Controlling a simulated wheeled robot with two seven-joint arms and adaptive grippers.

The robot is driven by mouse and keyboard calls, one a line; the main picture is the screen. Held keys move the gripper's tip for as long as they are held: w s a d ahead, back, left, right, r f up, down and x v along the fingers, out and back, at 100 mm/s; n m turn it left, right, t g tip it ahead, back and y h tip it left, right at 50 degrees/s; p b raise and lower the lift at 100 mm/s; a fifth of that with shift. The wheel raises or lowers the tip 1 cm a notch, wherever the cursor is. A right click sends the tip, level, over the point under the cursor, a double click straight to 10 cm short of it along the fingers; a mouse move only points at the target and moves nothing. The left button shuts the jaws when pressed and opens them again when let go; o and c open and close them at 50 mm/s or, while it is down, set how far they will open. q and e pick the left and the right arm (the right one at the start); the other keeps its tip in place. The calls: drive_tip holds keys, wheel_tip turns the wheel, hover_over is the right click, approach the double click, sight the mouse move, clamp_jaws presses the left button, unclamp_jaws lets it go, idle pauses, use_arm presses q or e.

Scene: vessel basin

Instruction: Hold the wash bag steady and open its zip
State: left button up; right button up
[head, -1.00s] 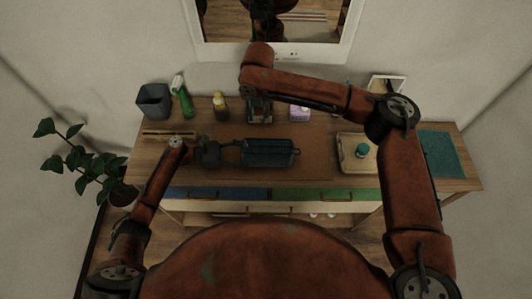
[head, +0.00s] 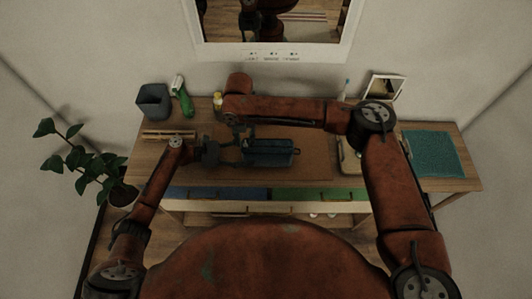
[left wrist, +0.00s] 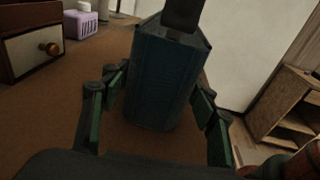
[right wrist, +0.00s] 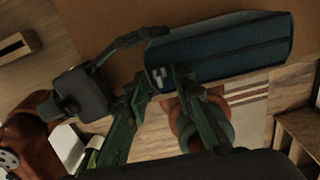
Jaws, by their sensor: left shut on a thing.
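The dark blue wash bag (head: 270,152) lies on the brown mat, its long side running left to right. It also shows in the left wrist view (left wrist: 160,75) and the right wrist view (right wrist: 235,50). My left gripper (head: 232,150) is shut on the bag's left end, with one finger on each side in the left wrist view (left wrist: 150,105). My right gripper (right wrist: 162,82) is at that same end, its fingertips apart. A small pale piece, perhaps the zip pull (right wrist: 157,77), shows between them. I cannot tell whether they touch it.
A grey bin (head: 154,101), green spray bottle (head: 182,98) and yellow-capped bottle (head: 218,101) stand at the back left. A tray (head: 348,157) is right of the bag, partly behind my right arm. A teal cloth (head: 434,154) lies far right. A plant (head: 80,160) stands left.

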drive_tip(key=shift+f, duration=0.9)
drive_tip(key=shift+d, duration=0.1)
